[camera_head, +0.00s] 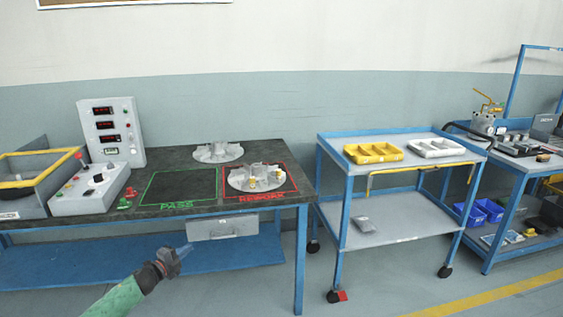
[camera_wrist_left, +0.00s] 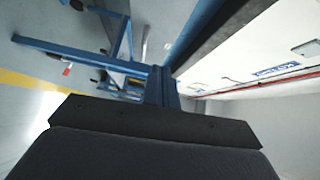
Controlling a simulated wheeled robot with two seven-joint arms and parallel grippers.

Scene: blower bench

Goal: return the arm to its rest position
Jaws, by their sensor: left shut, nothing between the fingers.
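My left arm (camera_head: 120,298) comes in from the bottom left in the head view, with a green sleeve-like link and a dark wrist. My left gripper (camera_head: 184,250) is shut and empty. It is in front of the workbench (camera_head: 130,212), below the level of its top and left of the grey drawer (camera_head: 222,226). In the left wrist view a dark block of my own gripper fills the lower part, and the fingertips cannot be made out. My right gripper is not in view.
The bench top holds a control box (camera_head: 90,192), a display unit (camera_head: 112,132) and two grey impeller-like parts, one in the REWORK square (camera_head: 284,196). The PASS square (camera_head: 160,187) is empty. A blue cart (camera_head: 385,215) with yellow and white trays stands to the right.

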